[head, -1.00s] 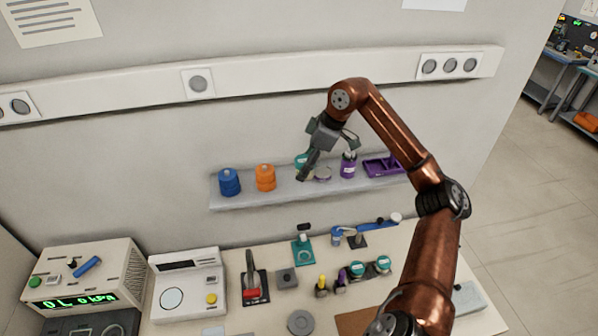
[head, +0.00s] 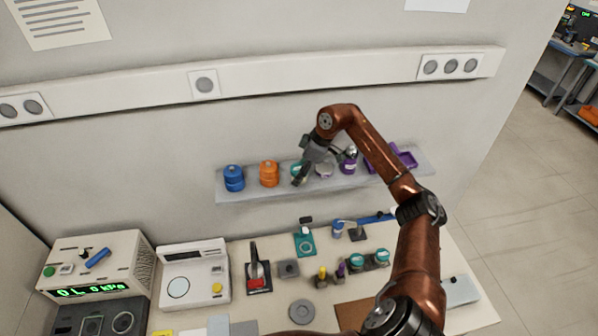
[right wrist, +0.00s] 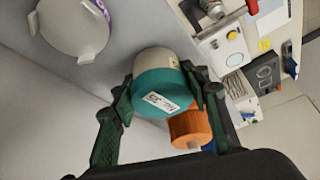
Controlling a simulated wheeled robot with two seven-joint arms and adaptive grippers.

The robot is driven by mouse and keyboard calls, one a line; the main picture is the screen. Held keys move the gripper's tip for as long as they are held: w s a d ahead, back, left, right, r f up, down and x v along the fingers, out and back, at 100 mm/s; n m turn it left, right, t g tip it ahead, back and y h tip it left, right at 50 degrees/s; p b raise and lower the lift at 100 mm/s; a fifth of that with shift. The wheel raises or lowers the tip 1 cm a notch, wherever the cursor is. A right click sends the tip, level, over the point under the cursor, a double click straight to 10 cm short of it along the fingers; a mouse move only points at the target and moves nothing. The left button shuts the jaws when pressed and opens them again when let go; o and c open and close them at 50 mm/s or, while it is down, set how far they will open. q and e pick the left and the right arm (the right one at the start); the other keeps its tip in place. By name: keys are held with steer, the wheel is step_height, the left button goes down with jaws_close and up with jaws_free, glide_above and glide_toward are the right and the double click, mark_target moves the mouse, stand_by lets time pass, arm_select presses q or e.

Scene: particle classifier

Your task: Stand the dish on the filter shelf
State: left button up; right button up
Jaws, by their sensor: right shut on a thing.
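A round dish with a teal band, a pale top part and a white label is held between the two green fingers of my right gripper (right wrist: 165,95). The dish (right wrist: 160,93) fills the middle of the right wrist view. In the head view my right gripper (head: 303,172) partly hides the dish (head: 296,166), and only a bit of teal shows. They are at the pale wall shelf (head: 245,192), just right of an orange stack (head: 269,174). I cannot tell whether the dish touches the shelf. My left gripper is not in view.
A blue stack (head: 233,178) stands left of the orange one. A grey-white round container (head: 324,171), a purple jar (head: 347,167) and a purple tray (head: 405,159) stand to the right on the shelf. Instruments and small tools cover the bench (head: 225,262) below.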

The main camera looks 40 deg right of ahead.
steer(key=shift+a, duration=0.1)
steer(key=o, duration=1.6)
steer(key=shift+f, duration=0.15)
steer(key=shift+r, duration=0.25)
steer(key=shift+s+d+r, duration=0.1)
steer(key=shift+d+r, duration=0.1)
steer(key=shift+r, duration=0.1)
steer(key=b+v, duration=0.3)
steer(key=v, duration=0.8)
steer(key=shift+a+r, duration=0.1)
